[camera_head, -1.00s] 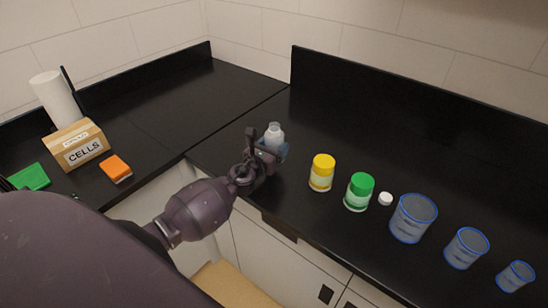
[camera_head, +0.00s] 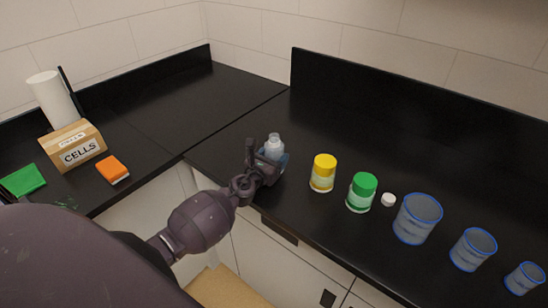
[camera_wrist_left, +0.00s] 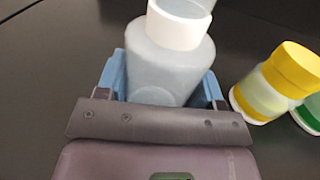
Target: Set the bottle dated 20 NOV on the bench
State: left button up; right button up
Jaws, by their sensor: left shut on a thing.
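My left gripper (camera_head: 272,160) is shut on a pale translucent bottle (camera_head: 273,145) with a white neck band, over the black bench (camera_head: 330,125) near its left corner. The left wrist view shows the bottle (camera_wrist_left: 168,60) upright between the blue fingers. No date can be read on it. I cannot tell whether its base touches the bench. A yellow-lidded jar (camera_head: 323,173) and a green-lidded jar (camera_head: 362,192) stand to its right. My right gripper is out of view.
A small white cap (camera_head: 388,200) and blue-rimmed beakers (camera_head: 417,220) stand farther right. On the left counter are a CELLS box (camera_head: 75,146), an orange block (camera_head: 112,169), a green item (camera_head: 22,180) and a paper roll (camera_head: 50,99). The bench behind the bottle is clear.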

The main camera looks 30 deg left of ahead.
pick_arm(q)
jog(key=shift+f, duration=0.15)
jog(key=o, duration=1.1)
jog(key=shift+o, duration=0.2)
jog(key=shift+r, duration=0.25)
jog(key=s, duration=1.2)
jog(key=shift+d, duration=0.2)
